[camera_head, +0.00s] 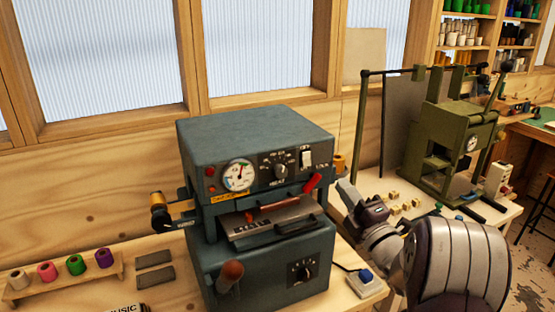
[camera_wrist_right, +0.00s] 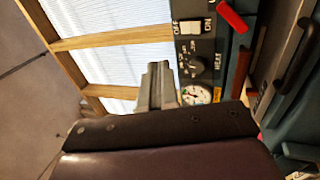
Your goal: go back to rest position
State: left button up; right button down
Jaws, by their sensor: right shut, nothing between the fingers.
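My right gripper (camera_head: 346,190) is shut and empty, just right of the blue-grey stamping machine (camera_head: 255,130) in the head view. Its fingers (camera_wrist_right: 158,86) point toward the machine's front panel in the right wrist view; I cannot tell the exact gap. The panel carries a round gauge (camera_head: 238,175), a heat knob (camera_head: 281,171) and a white on/off switch (camera_head: 306,158). The switch (camera_wrist_right: 191,27) and knob (camera_wrist_right: 195,65) also show in the wrist view. A gold foil roll (camera_head: 158,209) sits on the machine's left side. My left gripper is not in view.
Several foil rolls, including a pink one (camera_head: 47,271) and a green one (camera_head: 76,264), stand on a wooden rack (camera_head: 62,284) at left. Two grey blocks (camera_head: 154,259) lie beside it. A green press (camera_head: 455,150) and small pale blocks (camera_head: 405,207) are at right. A blue-and-white box (camera_head: 365,279) is near my right arm.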

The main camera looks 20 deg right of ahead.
jog(key=s+d+f+m+g+h, duration=0.1)
jog(key=d+f+m+g+h, duration=0.2)
jog(key=f+m, duration=0.35)
jog(key=s+d+f+m+g+h, duration=0.1)
jog(key=d+f+m+g+h, duration=0.15)
jog(key=f+m+g, duration=0.35)
jog(key=s+a+f+m+g, duration=0.3)
jog(key=s+f+m+g, duration=0.1)
jog(key=f, duration=0.2)
jog(key=s+a+f+m+g+y, duration=0.1)
jog(key=s+a+g+y, duration=0.1)
jog(key=s+a, duration=0.4)
jog(key=s+a+f+m+g+y, duration=0.1)
jog(key=s+a+g, duration=0.4)
jog(key=a, duration=0.9)
jog(key=s+f, duration=0.1)
jog(key=s, duration=0.1)
jog(key=shift+s+f+y, duration=0.2)
jog(key=shift+s+y, duration=0.1)
jog(key=shift+y, duration=0.05)
jog(key=shift+a, duration=0.1)
